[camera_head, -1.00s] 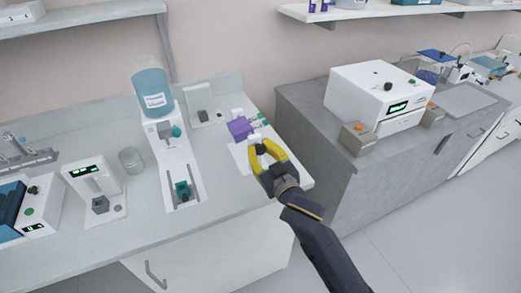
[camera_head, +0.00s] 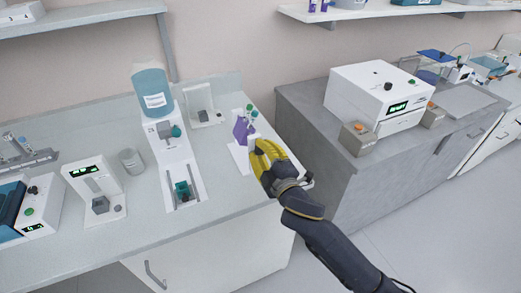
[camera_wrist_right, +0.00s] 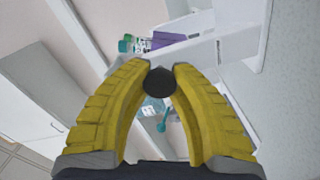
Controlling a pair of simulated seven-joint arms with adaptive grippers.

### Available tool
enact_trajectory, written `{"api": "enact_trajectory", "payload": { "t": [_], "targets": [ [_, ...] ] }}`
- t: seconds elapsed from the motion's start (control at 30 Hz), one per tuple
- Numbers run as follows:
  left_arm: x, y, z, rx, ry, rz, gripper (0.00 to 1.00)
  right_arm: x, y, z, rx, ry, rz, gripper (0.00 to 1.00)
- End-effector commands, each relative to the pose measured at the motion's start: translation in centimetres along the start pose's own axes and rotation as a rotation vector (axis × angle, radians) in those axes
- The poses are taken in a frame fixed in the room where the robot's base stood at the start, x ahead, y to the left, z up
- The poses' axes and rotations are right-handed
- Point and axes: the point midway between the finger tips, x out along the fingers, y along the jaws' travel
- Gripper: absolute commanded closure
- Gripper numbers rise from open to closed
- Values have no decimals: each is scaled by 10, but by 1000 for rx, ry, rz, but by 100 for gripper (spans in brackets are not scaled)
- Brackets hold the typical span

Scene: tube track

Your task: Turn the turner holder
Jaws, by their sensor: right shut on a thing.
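The turner's holder (camera_head: 241,130) is a purple block with green-capped tubes at its upper right, tilted with the caps up. It is mounted above a white base plate (camera_head: 238,158) on the bench's right part. It also shows in the right wrist view (camera_wrist_right: 170,39), past the fingertips, with a white arm beside it. My right gripper (camera_head: 258,152) has yellow fingers in front of the holder and hides part of the turner. In the right wrist view the fingertips (camera_wrist_right: 160,76) are shut on a round black knob (camera_wrist_right: 159,83). My left gripper is not in view.
A white device with a blue bottle (camera_head: 154,95) stands left of the turner. A small white stand (camera_head: 203,105) is behind it. A grey cabinet with a white box device (camera_head: 378,95) is at the right, across a gap.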

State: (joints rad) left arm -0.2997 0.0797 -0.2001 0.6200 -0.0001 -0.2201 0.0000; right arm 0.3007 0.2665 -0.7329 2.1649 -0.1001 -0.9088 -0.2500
Motion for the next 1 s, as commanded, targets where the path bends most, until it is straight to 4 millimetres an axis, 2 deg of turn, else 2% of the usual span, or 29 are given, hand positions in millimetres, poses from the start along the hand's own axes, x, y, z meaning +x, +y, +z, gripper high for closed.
{"api": "enact_trajectory", "payload": {
  "t": [0.2,0.5,1.0],
  "targets": [
    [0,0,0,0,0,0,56,0,-2,2,-184,-4,-6,100],
    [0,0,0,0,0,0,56,0,-2,2,-359,-4,-6,100],
    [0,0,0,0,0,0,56,0,-2,2,-447,-4,-6,100]
  ]
}}
